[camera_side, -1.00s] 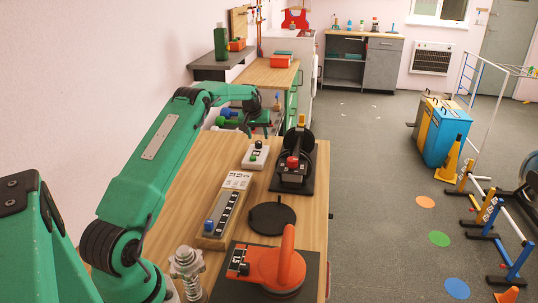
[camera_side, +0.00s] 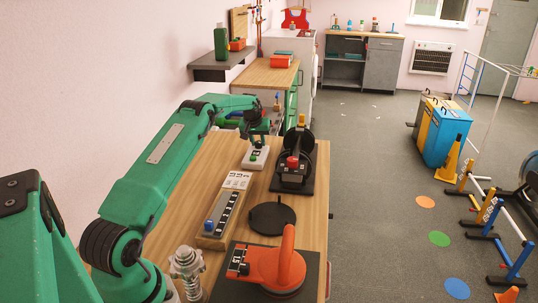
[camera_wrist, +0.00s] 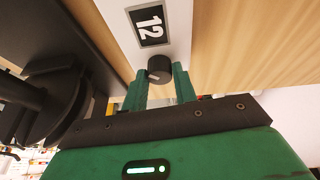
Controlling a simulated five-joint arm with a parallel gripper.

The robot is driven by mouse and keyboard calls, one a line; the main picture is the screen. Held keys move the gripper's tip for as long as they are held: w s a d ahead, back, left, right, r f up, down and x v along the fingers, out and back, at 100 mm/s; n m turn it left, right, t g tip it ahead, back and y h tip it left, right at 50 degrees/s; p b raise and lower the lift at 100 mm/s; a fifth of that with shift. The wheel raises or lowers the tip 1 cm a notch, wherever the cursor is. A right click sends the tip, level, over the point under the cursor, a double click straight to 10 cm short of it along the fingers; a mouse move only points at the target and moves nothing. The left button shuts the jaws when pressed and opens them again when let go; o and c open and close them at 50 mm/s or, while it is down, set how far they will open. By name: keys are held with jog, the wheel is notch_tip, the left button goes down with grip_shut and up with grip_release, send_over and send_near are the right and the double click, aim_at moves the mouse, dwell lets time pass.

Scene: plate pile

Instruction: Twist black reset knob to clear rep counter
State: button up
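The rep counter (camera_side: 262,162) is a small white box on the wooden bench, with a green button (camera_side: 253,157) on its near end. In the wrist view its display (camera_wrist: 150,25) reads 12. The black reset knob (camera_wrist: 160,68) is a short round cylinder with a pale line on top, just past the display. My gripper (camera_wrist: 160,76) has its two green fingers apart, one on each side of the knob at tip level. I cannot tell whether the fingers touch it. In the side view my gripper (camera_side: 258,142) stands over the counter's far end and hides the knob.
A black machine with a red knob (camera_side: 293,163) stands close right of the counter. A slide-scale board (camera_side: 221,217), a black disc (camera_side: 272,217) and an orange-handled device (camera_side: 275,267) lie nearer. Bare wood is left of the counter.

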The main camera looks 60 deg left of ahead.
jog(key=shift+d, duration=0.1)
jog(key=shift+c, duration=1)
jog(key=shift+w, duration=0.1)
jog(key=shift+m, duration=2.2)
jog(key=shift+a+r, duration=0.1)
jog(key=shift+a, duration=0.1)
jog(key=o, duration=1)
jog(key=shift+c, duration=0.2)
jog(key=v, duration=0.7)
jog(key=shift+s+r, duration=0.25)
jog(key=shift+r, duration=0.05)
